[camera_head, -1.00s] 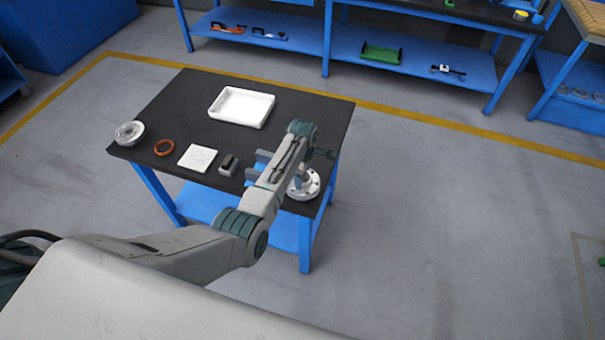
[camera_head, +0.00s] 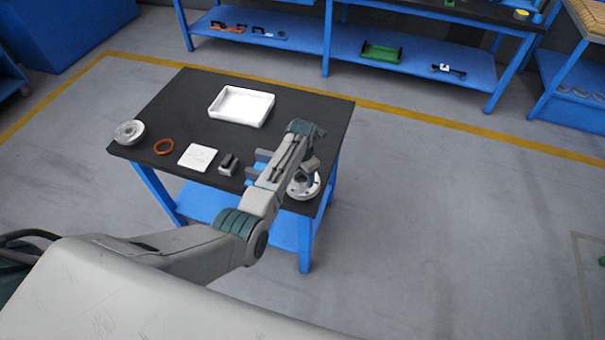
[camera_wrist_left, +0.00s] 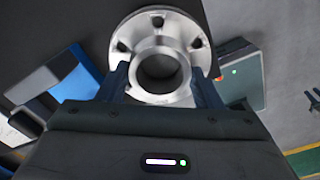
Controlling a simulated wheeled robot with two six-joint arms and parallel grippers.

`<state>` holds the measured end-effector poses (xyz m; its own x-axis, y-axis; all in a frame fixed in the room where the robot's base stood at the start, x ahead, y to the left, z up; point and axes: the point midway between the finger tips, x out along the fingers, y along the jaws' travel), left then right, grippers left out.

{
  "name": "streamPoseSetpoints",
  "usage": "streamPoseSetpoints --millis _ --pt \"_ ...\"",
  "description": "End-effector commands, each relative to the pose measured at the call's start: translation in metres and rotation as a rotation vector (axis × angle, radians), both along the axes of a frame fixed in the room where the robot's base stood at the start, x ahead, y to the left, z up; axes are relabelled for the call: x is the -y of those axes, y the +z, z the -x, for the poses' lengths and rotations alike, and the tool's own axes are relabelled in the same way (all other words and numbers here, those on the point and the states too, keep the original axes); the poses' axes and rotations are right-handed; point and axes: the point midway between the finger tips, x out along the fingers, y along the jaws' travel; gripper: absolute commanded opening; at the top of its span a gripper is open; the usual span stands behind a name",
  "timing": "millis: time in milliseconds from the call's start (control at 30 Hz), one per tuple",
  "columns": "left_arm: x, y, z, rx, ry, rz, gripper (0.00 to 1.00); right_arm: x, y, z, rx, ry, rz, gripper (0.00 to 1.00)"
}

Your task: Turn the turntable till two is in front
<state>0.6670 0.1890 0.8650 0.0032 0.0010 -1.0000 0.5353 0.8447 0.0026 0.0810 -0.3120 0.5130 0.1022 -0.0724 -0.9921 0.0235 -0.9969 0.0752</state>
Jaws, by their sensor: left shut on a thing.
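A silvery round flanged part (camera_head: 304,187) with holes in its rim sits at the right front corner of the black table. In the left wrist view the flanged part (camera_wrist_left: 190,35) shows a raised round neck with an open bore. My left gripper (camera_wrist_left: 160,82) is shut on this neck, one finger on each side. In the head view my left gripper (camera_head: 306,172) points down over the part, and its fingers are mostly hidden by the wrist. I cannot make out a separate turntable or any number two. My right gripper is not in view.
On the black table (camera_head: 180,110) stand a white tray (camera_head: 241,123), a second round metal part (camera_head: 129,132), an orange ring (camera_head: 164,146), a white square plate (camera_head: 197,157) and a small dark grey block (camera_head: 228,166). A blue shelf bench (camera_head: 300,45) stands behind.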

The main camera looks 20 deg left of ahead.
Motion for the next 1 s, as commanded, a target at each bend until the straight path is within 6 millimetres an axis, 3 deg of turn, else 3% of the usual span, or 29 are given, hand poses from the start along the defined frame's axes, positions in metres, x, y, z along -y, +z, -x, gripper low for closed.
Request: streamPoseSetpoints --millis 67,100,200,633,767,1000 --pt "0.0 -0.006 0.005 -0.011 -0.001 0.002 0.03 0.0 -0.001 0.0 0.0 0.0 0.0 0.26" --pt "0.0 -0.006 0.005 -0.011 -0.001 0.001 0.64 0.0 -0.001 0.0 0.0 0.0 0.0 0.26" --pt "0.0 -0.005 0.004 -0.009 -0.002 0.0 0.83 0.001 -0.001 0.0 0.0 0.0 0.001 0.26" --pt "0.0 0.005 0.0 -0.001 -0.003 0.0 0.85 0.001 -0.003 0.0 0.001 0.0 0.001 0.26" --pt "0.0 0.022 0.0 0.001 -0.003 0.001 0.85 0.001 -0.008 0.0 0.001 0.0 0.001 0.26" --pt "0.0 0.068 0.0 0.0 -0.003 0.001 0.85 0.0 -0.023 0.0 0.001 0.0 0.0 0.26"
